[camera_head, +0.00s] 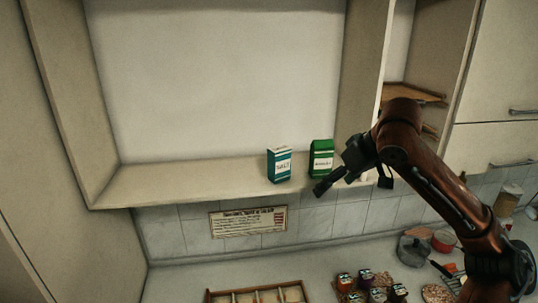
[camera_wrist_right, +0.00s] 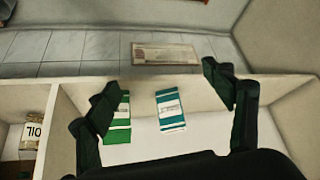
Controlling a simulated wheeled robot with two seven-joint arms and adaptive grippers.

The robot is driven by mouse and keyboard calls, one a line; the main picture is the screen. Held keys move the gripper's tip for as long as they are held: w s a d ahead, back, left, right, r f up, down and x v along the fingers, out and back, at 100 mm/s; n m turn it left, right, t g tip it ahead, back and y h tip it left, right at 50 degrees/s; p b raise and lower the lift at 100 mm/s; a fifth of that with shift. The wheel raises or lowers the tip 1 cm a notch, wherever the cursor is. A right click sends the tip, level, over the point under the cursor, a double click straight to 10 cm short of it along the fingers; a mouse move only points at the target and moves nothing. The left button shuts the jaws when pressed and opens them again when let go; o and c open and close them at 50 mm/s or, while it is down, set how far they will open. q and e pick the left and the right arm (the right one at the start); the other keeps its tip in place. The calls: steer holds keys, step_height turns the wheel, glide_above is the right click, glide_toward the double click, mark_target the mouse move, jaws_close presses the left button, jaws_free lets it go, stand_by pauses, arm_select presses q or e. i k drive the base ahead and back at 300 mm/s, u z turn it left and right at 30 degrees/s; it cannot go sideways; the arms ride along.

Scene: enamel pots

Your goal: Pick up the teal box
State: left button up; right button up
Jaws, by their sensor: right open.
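The teal box (camera_head: 279,165), with a white label reading SALT, stands upright on the cabinet shelf near its front edge. In the right wrist view the teal box (camera_wrist_right: 171,112) lies between my fingers in the picture, apart from both. My right gripper (camera_head: 352,182) is open and empty, to the right of the teal box and in front of the shelf. Its two dark fingers also show in the right wrist view (camera_wrist_right: 160,84). My left gripper is in neither view.
A green box (camera_head: 321,158) stands just right of the teal box, close to my right gripper. The shelf (camera_head: 180,180) is bare to the left.

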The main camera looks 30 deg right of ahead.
mark_target(279, 156)
steer(key=i, duration=0.85)
